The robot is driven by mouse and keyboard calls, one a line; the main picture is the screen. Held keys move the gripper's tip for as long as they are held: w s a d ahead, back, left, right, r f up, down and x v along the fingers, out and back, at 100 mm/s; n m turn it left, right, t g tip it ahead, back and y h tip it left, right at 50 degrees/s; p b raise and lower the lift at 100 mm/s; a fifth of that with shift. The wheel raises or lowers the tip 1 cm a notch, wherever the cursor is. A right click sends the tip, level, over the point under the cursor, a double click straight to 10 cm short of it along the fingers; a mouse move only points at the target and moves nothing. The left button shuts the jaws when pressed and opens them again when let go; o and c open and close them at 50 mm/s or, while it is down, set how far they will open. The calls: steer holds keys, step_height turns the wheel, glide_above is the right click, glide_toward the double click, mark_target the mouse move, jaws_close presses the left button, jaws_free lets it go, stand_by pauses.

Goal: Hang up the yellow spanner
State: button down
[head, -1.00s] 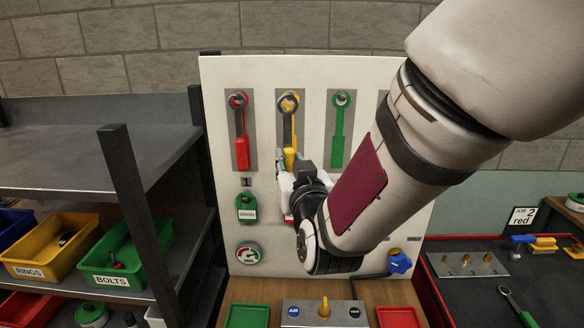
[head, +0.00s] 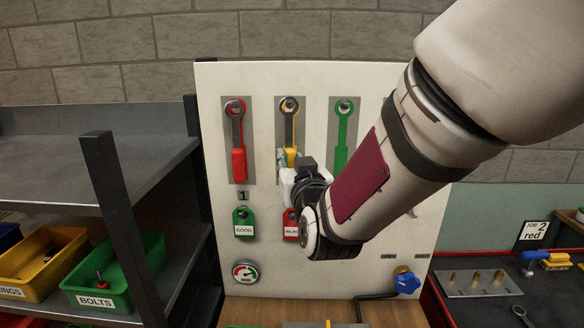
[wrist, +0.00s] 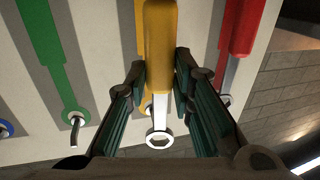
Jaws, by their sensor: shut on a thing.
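The yellow spanner (head: 290,130) is upright, ring end up, in front of the second grey strip of the white tool board (head: 262,75). My gripper (head: 289,158) is shut on its yellow handle from below and in front. The wrist view shows the handle (wrist: 158,45) between my two fingers (wrist: 160,85), with the open ring (wrist: 160,138) beyond them. A peg (wrist: 148,106) shows partly behind the shank. In the wrist view the ring looks off the board, and no peg shows through it. The head view does not settle whether the ring is around the peg.
Green and red tags (head: 243,222) and a gauge (head: 245,272) are below. A shelf (head: 90,165) stands left.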

steer(key=shift+d+b+x, duration=0.15)
steer(key=shift+b+x, duration=0.15)
steer(key=shift+x, duration=0.4)
steer(key=shift+d+b+x, duration=0.15)
steer(key=shift+b+x, duration=0.1)
steer(key=shift+x, duration=0.4)
steer(key=shift+w+d+f+b, duration=0.1)
steer(key=shift+w+f+b, duration=0.2)
steer(key=shift+w+f, duration=0.15)
steer(key=c, duration=1.3)
jaws_free()
steer(key=shift+s, duration=0.2)
steer(key=a+p+v, duration=0.1)
steer(key=p+v, duration=0.2)
steer(key=v, duration=0.3)
steer(key=shift+s+a, duration=0.3)
steer(key=shift+s, duration=0.15)
stand_by(0.3)
